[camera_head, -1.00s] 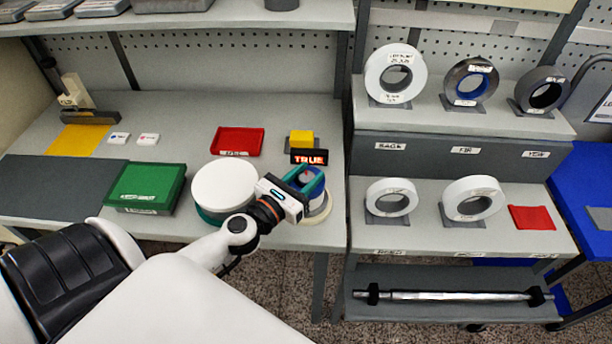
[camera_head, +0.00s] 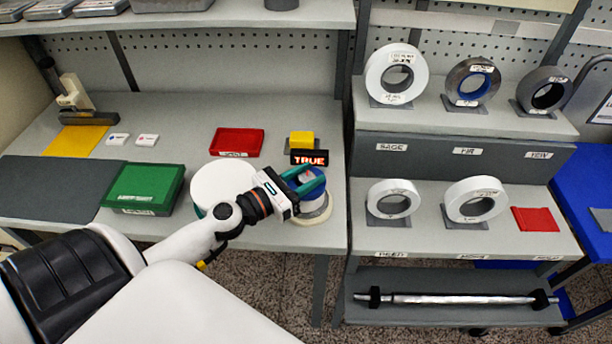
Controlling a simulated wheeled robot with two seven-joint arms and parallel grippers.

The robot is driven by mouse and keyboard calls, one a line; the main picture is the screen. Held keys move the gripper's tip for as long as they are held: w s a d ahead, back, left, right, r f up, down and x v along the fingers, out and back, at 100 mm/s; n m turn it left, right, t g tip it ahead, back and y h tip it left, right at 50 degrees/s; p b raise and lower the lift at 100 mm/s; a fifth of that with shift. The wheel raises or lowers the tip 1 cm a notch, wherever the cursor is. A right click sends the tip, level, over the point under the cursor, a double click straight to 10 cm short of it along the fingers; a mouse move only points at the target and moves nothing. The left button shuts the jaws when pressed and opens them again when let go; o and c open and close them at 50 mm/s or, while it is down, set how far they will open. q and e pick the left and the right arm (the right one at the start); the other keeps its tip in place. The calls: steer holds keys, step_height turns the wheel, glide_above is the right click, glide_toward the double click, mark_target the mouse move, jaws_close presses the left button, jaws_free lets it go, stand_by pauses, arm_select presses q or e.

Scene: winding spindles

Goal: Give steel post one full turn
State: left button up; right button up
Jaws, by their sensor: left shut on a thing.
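The steel post (camera_head: 313,196) appears as a short, upright grey-blue piece on a pale round base (camera_head: 322,218) at the front right of the table. My left gripper (camera_head: 308,182), with teal fingers, is shut on its upper part, reaching in from the left. The fingers and the gripper body hide much of the post, so I cannot tell how far it is turned. A small sign (camera_head: 309,158) reading TRUE in lit red letters stands just behind it. My right gripper is not in view.
A white round drum (camera_head: 218,184) stands close to the left of the gripper, partly behind my arm. A green box (camera_head: 145,188), red tray (camera_head: 237,142) and yellow block (camera_head: 301,138) are on the table. A shelf with several tape rolls (camera_head: 390,198) stands right.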

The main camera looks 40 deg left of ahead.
arm_select(q)
steer(key=shift+r, duration=0.1)
steer(key=o, duration=1)
steer(key=shift+w, duration=0.15)
steer(key=shift+s, duration=0.3)
steer(key=shift+b+v, duration=2.05)
steer(key=shift+v, duration=3.7)
